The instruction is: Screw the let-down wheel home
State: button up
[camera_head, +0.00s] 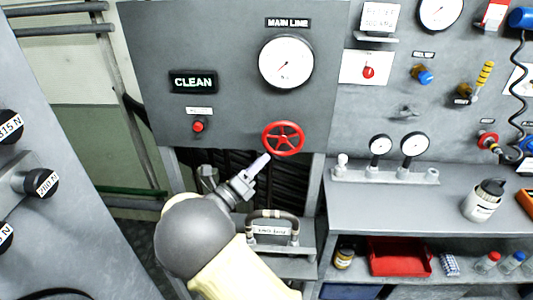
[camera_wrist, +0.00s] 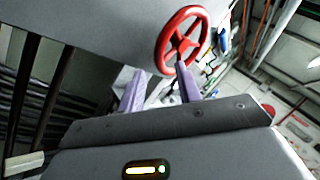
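A red spoked handwheel (camera_head: 283,138), likely the let-down wheel, is mounted low on the grey panel under the MAIN LINE gauge (camera_head: 286,62). My gripper (camera_head: 262,160) is just below and left of the wheel's rim. In the wrist view the red wheel (camera_wrist: 183,41) shows ahead, beyond the fingers. The two pale purple fingers of my gripper (camera_wrist: 160,86) stand apart with a gap between them and nothing in it. The right fingertip overlaps the wheel's lower rim in the picture; I cannot tell whether it touches.
A CLEAN sign (camera_head: 193,81) and a red button (camera_head: 198,126) are left of the wheel. A hose-handled block (camera_head: 273,228) sits below. Two small gauges on a manifold (camera_head: 385,174) stand on the bench at right. A white bottle (camera_head: 483,201) and red tray (camera_head: 398,257) are further right.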

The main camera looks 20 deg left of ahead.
aim_at(283, 135)
jog(key=shift+x, duration=1.75)
jog(key=shift+c, duration=0.4)
jog(key=shift+s, duration=0.1)
grip_shut()
jog(key=shift+a+r+p, duration=0.1)
jog(key=shift+p, duration=0.25)
